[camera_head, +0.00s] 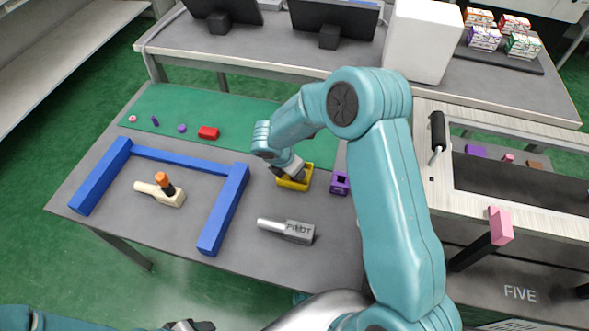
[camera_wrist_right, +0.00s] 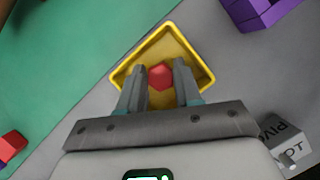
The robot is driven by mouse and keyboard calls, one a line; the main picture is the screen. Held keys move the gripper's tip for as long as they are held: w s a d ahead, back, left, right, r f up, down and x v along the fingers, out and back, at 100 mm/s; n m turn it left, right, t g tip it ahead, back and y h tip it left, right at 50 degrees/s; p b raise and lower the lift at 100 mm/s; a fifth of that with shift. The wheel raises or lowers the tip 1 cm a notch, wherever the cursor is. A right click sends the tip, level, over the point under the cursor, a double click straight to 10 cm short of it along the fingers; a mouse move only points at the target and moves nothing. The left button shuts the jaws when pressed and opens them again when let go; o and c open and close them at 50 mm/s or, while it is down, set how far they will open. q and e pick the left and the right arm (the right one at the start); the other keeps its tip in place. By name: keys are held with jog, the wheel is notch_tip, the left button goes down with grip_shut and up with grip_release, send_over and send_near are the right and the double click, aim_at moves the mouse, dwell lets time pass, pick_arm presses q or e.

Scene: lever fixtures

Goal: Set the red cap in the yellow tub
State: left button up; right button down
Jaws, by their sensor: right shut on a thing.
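The yellow tub (camera_head: 306,183) stands on the grey table, beside the edge of the green mat. It also shows in the right wrist view (camera_wrist_right: 178,43). My right gripper (camera_head: 290,176) points down into or just above the tub, shut on the red cap (camera_wrist_right: 161,76). The cap sits between the fingertips, inside the tub's outline; whether it touches the floor I cannot tell. In the head view the gripper hides the cap. My left gripper (camera_head: 190,326) is only partly in view at the bottom edge, and its jaws are unclear.
A purple box (camera_head: 340,183) stands close right of the tub. A blue frame (camera_head: 232,205) surrounds an orange-knobbed fixture (camera_head: 168,193) at left. A red block (camera_head: 208,132) and small pieces lie on the green mat (camera_head: 240,118).

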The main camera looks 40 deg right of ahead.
jog(key=shift+r, duration=0.1)
jog(key=c, duration=1.1)
grip_release()
jog(key=shift+f, duration=0.25)
jog(key=shift+o, duration=0.2)
jog(key=shift+r, duration=0.1)
jog(key=shift+r, duration=0.1)
jog(key=shift+a+r, duration=0.1)
jog(key=shift+r, duration=0.2)
jog(key=p+v, duration=0.1)
jog(key=v, duration=1)
jog(key=shift+r+p, duration=0.2)
jog(key=shift+p, duration=0.1)
